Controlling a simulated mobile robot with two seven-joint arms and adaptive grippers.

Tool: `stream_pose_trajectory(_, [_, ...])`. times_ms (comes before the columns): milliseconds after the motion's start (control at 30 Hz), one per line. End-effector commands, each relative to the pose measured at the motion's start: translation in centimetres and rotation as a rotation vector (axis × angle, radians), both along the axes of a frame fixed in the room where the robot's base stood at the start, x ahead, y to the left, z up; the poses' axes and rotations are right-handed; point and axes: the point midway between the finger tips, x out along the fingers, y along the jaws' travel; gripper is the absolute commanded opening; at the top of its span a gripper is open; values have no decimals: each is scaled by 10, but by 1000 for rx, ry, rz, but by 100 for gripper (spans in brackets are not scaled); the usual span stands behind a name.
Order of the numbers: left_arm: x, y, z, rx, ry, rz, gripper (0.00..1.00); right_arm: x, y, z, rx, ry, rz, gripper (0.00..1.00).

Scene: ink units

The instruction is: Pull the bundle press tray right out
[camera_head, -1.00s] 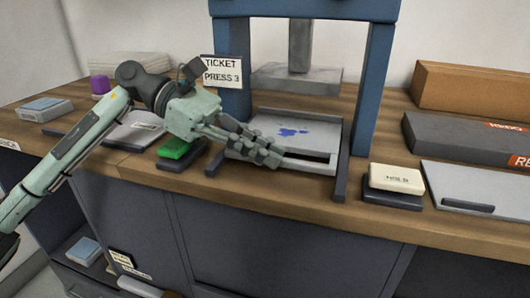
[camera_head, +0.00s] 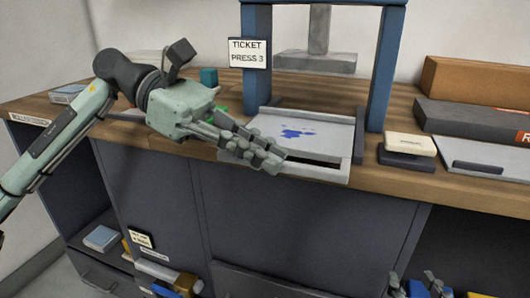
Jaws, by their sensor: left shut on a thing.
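The press tray (camera_head: 318,128) is a flat pale grey tray with a blue ink stain, lying between the dark rails of the blue-framed ticket press (camera_head: 385,70). Its front part sticks out past the rail ends, at the worktop's front edge. My left gripper (camera_head: 272,160) comes in from the left and is shut on the tray's front edge. Its fingers hide the front left corner.
A cream block on a dark pad (camera_head: 410,144) sits right of the press. A grey plate with a dark handle (camera_head: 490,155) and long boxes (camera_head: 475,85) lie further right. A sign (camera_head: 248,54) reads "TICKET PRESS 3". Open shelves with small items (camera_head: 102,238) are below.

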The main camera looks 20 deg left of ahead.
Motion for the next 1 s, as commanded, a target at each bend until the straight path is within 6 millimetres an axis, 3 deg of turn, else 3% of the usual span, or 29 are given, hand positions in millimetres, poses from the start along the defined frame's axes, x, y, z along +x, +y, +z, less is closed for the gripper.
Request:
stream_pose_trajectory(233, [1, 1, 1, 0, -1, 2, 0, 0, 0, 0, 0, 0, 0, 40])
stream_pose_trajectory(267, [1, 1, 1, 0, -1, 2, 13, 0, 0, 0, 0, 1, 0, 40])
stream_pose_trajectory(400, [1, 0, 1, 0, -1, 2, 31, 0, 0, 0, 0, 1, 0, 40])
stream_pose_trajectory(767, [1, 4, 2, 0, 0, 2, 31, 0, 0, 0, -2, 2, -1, 40])
stream_pose_trajectory(1000, [1, 42, 17, 1, 1, 6, 31, 0, 0, 0, -2, 2, -1, 40])
